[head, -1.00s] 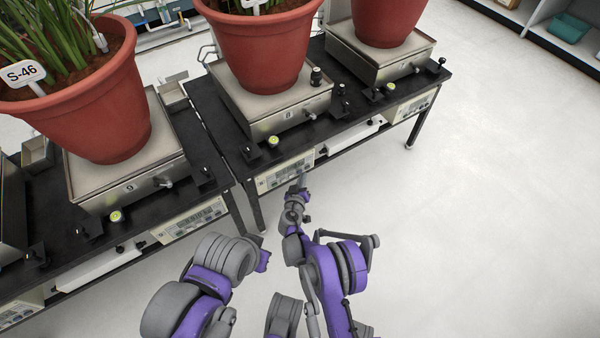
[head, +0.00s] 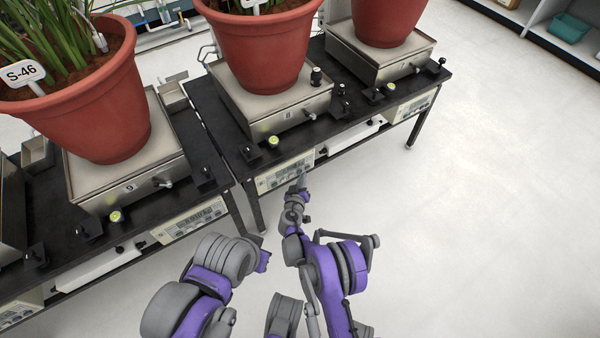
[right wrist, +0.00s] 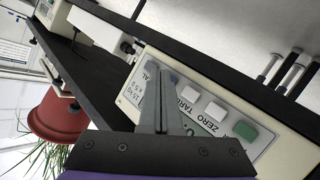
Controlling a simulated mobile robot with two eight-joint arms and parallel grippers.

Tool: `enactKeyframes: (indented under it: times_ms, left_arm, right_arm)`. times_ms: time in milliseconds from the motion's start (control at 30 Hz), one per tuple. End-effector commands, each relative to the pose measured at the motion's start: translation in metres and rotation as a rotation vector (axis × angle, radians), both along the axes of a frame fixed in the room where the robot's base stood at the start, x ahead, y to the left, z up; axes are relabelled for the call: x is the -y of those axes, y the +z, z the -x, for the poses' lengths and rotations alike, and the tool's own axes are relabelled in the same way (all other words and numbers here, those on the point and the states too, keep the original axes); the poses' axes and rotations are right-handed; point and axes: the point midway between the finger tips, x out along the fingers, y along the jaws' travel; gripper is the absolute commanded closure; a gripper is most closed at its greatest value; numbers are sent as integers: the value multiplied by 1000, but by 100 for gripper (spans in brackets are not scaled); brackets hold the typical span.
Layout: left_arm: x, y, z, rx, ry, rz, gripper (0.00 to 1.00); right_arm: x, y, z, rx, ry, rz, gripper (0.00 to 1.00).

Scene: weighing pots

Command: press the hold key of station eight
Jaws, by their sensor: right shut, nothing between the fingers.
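Station eight is the steel scale marked 8 (head: 262,122), with a terracotta pot (head: 262,55) on it. Its pale indicator panel (head: 270,181) sits in the bench front below. My right gripper (head: 303,176) is at the right part of this panel. In the right wrist view its shut, empty fingers (right wrist: 158,78) lie over the panel (right wrist: 262,142), among the row of keys. A green key (right wrist: 243,130), white keys marked ZERO and TARE (right wrist: 190,92) and blue-grey keys show. I cannot read a hold label or tell whether the fingertips touch a key. My left gripper is out of view.
Station nine's scale (head: 90,197) and pot (head: 85,125) stand on the bench at left. Another scale (head: 392,70) stands to the right of station eight. Small black-based fittings line the bench's front edge. The pale floor (head: 480,200) at right is clear.

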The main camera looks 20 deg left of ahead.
Motion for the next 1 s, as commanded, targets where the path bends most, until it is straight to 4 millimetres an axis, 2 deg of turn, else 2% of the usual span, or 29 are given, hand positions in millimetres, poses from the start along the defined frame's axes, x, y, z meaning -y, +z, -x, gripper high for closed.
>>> enactKeyframes:
  times_ms: [200, 567, 1000]
  left_arm:
    - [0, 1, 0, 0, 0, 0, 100]
    - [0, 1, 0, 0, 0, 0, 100]
    - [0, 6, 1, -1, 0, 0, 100]
  right_arm:
    - [9, 0, 6, 0, 0, 0, 100]
    - [11, 0, 8, 0, -1, 0, 100]
    - [44, 0, 34, -1, -2, 0, 100]
